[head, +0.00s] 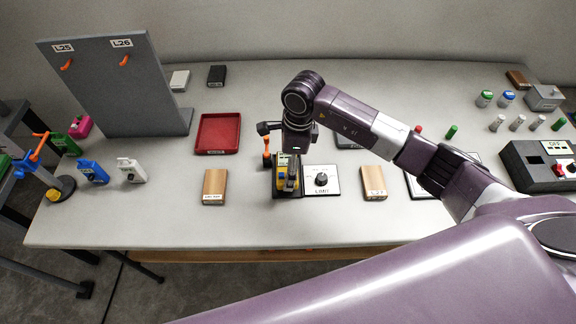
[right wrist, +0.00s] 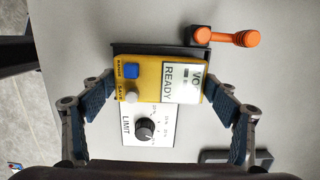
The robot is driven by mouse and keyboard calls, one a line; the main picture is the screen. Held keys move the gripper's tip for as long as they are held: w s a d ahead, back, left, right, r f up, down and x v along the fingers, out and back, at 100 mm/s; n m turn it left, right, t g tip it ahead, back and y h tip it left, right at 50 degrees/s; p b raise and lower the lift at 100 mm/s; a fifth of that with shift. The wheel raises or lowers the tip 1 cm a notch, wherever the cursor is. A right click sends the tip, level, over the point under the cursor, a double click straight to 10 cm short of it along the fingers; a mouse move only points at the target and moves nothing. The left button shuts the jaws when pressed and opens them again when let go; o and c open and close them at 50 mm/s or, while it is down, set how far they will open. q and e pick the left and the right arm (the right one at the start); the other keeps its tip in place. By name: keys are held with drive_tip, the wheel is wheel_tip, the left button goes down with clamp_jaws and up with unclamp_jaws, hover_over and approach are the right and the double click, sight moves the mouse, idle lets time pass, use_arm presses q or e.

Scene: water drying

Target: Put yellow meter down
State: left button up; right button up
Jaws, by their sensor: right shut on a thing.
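The yellow meter (right wrist: 157,79) has a blue button, a white button and a screen reading READY. My right gripper (right wrist: 157,100) is shut on it, with a blue-padded finger at each side. In the head view the meter (head: 283,179) is partly hidden under my right gripper (head: 288,178). It is over or on a dark base beside the white LIMIT dial panel (head: 321,180); I cannot tell whether it touches. The panel also shows in the right wrist view (right wrist: 150,140). My left gripper is not in view.
An orange-handled tool (right wrist: 235,38) lies close beside the meter. A red tray (head: 218,133) is behind to the left. Wooden blocks (head: 215,187) and (head: 373,183) stand on either side. Free table lies between the tray and the blocks.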

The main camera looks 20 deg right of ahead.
drive_tip(key=shift+f, duration=0.5)
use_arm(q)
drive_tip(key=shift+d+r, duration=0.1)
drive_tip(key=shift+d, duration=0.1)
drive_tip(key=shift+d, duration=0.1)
use_arm(e)
drive_tip(key=shift+f, duration=0.1)
drive_tip(key=shift+f, duration=0.15)
drive_tip(key=o, duration=1.5)
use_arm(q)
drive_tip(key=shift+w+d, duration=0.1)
